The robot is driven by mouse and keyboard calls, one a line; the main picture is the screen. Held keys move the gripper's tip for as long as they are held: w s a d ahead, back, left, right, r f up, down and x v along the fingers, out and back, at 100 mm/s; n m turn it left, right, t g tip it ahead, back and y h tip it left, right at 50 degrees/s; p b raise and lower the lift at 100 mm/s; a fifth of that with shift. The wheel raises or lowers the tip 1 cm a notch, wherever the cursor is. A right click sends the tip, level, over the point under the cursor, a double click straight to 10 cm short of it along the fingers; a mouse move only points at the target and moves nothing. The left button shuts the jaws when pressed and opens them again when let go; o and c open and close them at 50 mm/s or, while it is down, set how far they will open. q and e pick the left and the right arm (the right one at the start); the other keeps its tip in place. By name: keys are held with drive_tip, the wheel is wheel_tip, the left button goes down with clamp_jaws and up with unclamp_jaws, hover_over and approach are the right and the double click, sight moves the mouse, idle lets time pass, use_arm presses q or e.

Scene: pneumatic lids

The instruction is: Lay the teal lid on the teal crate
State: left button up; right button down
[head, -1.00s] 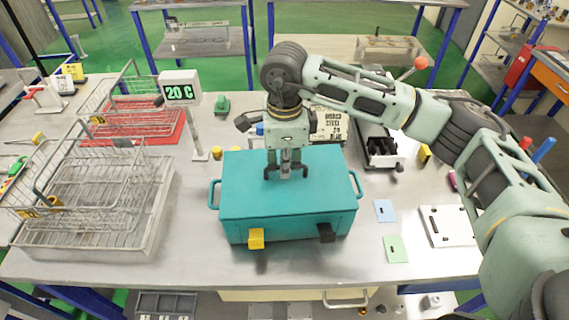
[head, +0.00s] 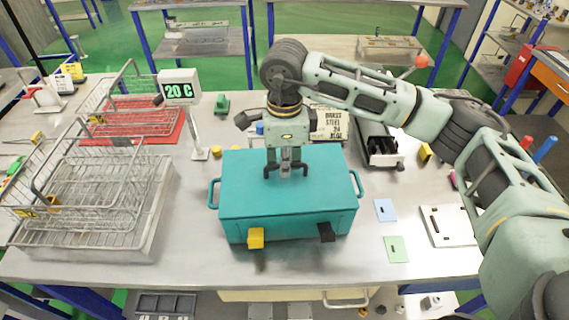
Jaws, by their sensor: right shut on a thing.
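The teal crate (head: 290,228) stands in the middle of the table, with a handle on each side and a yellow and a black latch on its front. The teal lid (head: 245,185) lies over the crate's top, and its edges look lined up with the crate's walls. I cannot tell whether a thin gap is left between them. My right gripper (head: 286,172) points straight down at the lid's middle and is shut on the small grey knob there. My left gripper is not in view.
Wire baskets (head: 85,200) stand at the left, one on a red mat (head: 165,122). A display sign (head: 180,90) reads 20 C behind the crate's left. A dark tray (head: 380,150), a blue card (head: 385,210), a green card (head: 396,249) and a white plate (head: 448,226) lie at the right.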

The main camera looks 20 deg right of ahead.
drive_tip(key=shift+b, duration=0.35)
idle(0.7)
drive_tip(key=shift+f+b, duration=0.3)
drive_tip(key=shift+b, duration=0.2)
idle(0.3)
drive_tip(key=c, duration=1.8)
unclamp_jaws()
drive_tip(key=shift+s+r+p, duration=0.1)
drive_tip(key=shift+r+p, duration=1.45)
drive_tip(key=shift+r, duration=1.95)
drive_tip(key=shift+r, duration=0.1)
